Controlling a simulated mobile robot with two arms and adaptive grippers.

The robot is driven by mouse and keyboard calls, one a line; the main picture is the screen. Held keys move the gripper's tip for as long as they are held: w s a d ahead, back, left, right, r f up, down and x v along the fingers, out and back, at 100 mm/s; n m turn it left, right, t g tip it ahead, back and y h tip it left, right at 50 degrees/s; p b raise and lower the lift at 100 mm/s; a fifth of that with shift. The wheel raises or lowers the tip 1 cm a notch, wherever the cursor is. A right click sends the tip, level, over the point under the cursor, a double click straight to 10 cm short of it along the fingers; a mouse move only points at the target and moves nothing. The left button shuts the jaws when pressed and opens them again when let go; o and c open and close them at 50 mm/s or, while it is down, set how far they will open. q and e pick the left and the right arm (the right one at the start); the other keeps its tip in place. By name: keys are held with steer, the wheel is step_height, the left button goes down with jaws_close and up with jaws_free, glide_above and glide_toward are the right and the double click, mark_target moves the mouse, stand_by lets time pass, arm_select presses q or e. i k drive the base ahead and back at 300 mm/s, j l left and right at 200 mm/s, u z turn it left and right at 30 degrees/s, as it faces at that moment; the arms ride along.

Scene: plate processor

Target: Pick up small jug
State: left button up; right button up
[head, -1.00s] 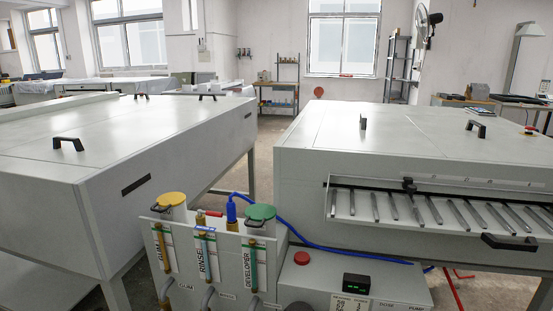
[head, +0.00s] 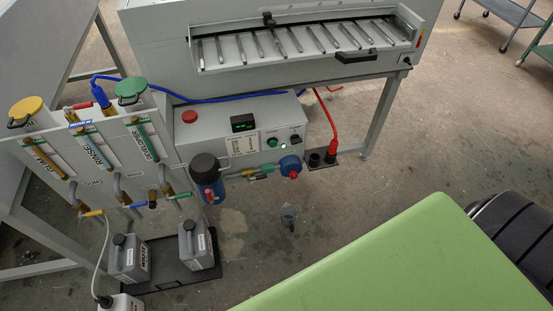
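A small, see-through grey jug (head: 289,217) appears to stand on the concrete floor near the middle of the head view. It is small in the picture, so its handle and contents are hard to tell. It is in front of the processor's control box, below the blue-capped fitting, with open floor around it. Neither of my grippers is in view.
Two grey canisters (head: 130,258) (head: 195,245) are on a black tray (head: 172,282) left of the jug. A white container (head: 120,302) is at the bottom edge. The control box (head: 245,130) and a blue filter housing (head: 208,180) are behind. Floor (head: 380,190) is clear right of the jug.

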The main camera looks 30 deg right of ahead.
mark_target(289, 212)
steer(key=k+z, duration=0.1)
steer(key=z, duration=0.4)
steer(key=k+z, duration=0.1)
steer(key=z, duration=0.35)
steer(key=k+j, duration=0.15)
